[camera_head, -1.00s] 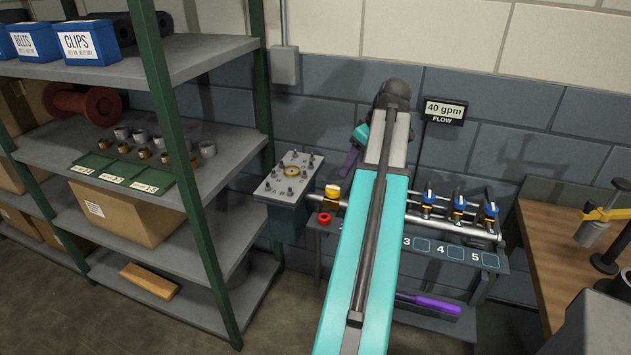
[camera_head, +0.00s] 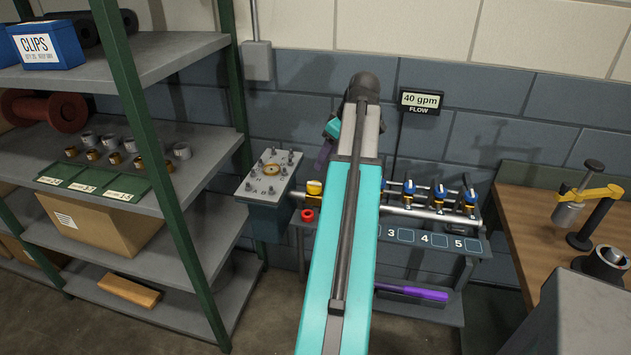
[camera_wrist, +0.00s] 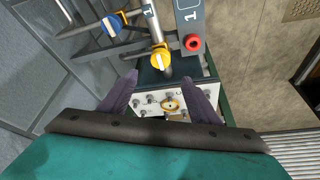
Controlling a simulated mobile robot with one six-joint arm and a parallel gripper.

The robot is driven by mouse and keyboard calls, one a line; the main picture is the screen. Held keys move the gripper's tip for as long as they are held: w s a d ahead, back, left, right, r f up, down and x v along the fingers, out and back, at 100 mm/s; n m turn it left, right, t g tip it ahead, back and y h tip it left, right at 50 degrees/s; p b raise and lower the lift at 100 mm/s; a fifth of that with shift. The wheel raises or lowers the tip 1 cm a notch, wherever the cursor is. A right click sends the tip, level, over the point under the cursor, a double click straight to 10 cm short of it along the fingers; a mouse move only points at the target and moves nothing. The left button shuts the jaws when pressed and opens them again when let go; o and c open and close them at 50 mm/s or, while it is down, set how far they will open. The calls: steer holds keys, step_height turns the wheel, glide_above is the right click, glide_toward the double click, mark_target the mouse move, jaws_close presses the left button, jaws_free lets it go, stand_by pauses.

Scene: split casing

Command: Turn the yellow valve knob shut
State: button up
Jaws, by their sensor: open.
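The yellow valve knob (camera_head: 314,187) sits at the left end of the silver pipe in the head view. It also shows in the wrist view (camera_wrist: 160,58), above and beyond my fingertips, with a white mark on its face. The flow display (camera_head: 420,101) reads 40 gpm.
A red knob (camera_head: 307,215) is below the yellow one. Blue-handled valves (camera_head: 439,193) line the pipe to the right. A grey box with a metal-studded top (camera_head: 270,174) stands left of the pipe, under my fingers in the wrist view. Shelving (camera_head: 140,180) is left, a wooden bench (camera_head: 520,230) right.

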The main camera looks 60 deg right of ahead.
mark_target(315, 183)
steer(key=shift+p+x, duration=1.4)
steer(key=shift+x, duration=4.9)
